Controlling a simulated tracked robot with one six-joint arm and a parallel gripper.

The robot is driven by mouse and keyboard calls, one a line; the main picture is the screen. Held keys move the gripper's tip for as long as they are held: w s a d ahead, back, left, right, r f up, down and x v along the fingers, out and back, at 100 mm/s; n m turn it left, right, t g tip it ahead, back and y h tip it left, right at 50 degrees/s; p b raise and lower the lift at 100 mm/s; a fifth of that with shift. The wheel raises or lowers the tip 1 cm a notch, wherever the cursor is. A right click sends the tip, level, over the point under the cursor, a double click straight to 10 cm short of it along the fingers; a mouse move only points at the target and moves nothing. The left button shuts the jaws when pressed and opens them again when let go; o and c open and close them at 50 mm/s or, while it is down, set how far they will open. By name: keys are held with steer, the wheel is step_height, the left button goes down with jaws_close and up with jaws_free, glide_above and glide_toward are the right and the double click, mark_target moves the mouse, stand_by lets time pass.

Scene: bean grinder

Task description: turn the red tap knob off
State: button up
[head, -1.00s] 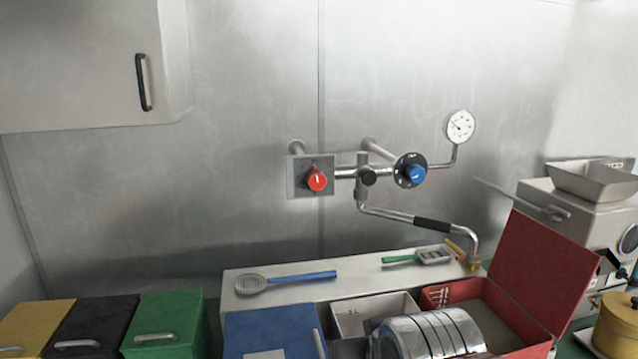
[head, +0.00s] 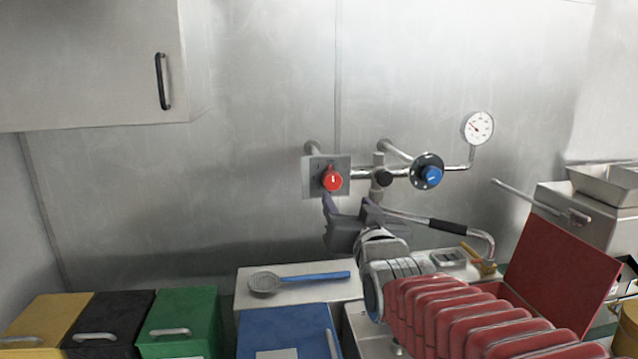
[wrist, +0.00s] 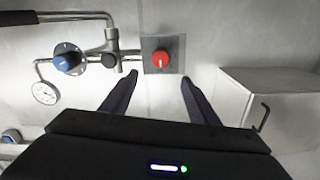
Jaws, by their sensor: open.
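The red tap knob (head: 332,179) sits on a square grey plate (head: 311,190) on the metal wall, its white mark pointing about straight up. It also shows in the wrist view (wrist: 161,57), beyond and between my two fingers. My gripper (head: 349,205) is open and empty, just below and slightly right of the knob in the head view. In the wrist view my gripper's fingers (wrist: 154,88) stand on either side of the line to the knob. I see no contact with it.
A blue knob (head: 432,175), pipes and a gauge (head: 478,127) are right of the red knob. A wall cabinet (head: 90,70) hangs upper left. A blue-handled skimmer (head: 300,279), bins (head: 178,318) and an open red box (head: 560,262) lie below.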

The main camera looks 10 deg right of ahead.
mark_target(334, 181)
steer(key=shift+w, duration=6.9)
steer(key=shift+c, duration=0.5)
steer(key=c, duration=0.9)
